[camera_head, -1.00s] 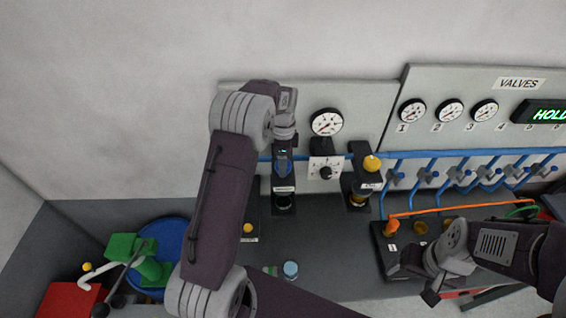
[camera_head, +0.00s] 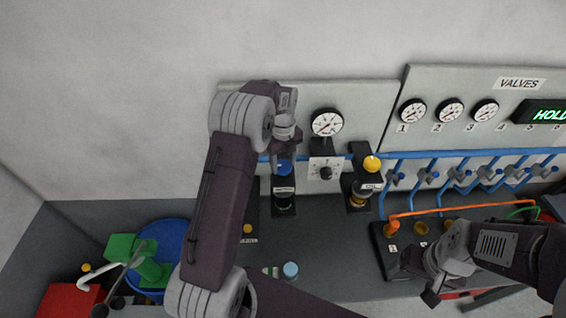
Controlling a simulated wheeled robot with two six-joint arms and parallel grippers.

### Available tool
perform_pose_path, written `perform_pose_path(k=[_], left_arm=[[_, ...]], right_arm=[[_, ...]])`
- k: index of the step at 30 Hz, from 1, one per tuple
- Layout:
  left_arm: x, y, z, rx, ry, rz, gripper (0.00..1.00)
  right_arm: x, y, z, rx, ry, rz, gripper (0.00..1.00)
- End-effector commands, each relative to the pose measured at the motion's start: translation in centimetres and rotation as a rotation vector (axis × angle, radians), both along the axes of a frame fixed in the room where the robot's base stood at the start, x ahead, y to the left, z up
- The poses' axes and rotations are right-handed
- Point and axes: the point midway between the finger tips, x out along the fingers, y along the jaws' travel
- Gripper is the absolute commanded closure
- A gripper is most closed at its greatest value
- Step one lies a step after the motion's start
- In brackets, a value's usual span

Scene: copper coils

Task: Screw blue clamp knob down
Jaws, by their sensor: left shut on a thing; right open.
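The blue clamp knob (camera_head: 284,168) sits on top of a black clamp stand (camera_head: 284,188) at the back of the bench, below the left end of the wall panel. My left gripper (camera_head: 284,153) points down from above and is shut on the blue knob, its fingers partly covering the top. A dark round part (camera_head: 284,206) sits low in the clamp stand. My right gripper (camera_head: 419,280) is open and empty at the lower right, in front of the black block with the orange tube.
Blue pipes (camera_head: 440,180) run along the right. A blue bowl (camera_head: 172,235) lies at left.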

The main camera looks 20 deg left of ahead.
Motion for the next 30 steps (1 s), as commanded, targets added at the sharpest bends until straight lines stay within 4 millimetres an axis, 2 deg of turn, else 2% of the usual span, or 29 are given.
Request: perform_pose_path(k=[15,30], left_arm=[[0.15,0.02,0.16,0.002,-0.006,-0.457,0.88],[0.13,0.03,0.15,0.003,-0.005,-0.685,0.88]], right_arm=[[0.00,0.00,-0.07,0.000,0.000,0.000,0.23],[0.00,0.00,-0.10,0.000,0.000,0.000,0.23]])
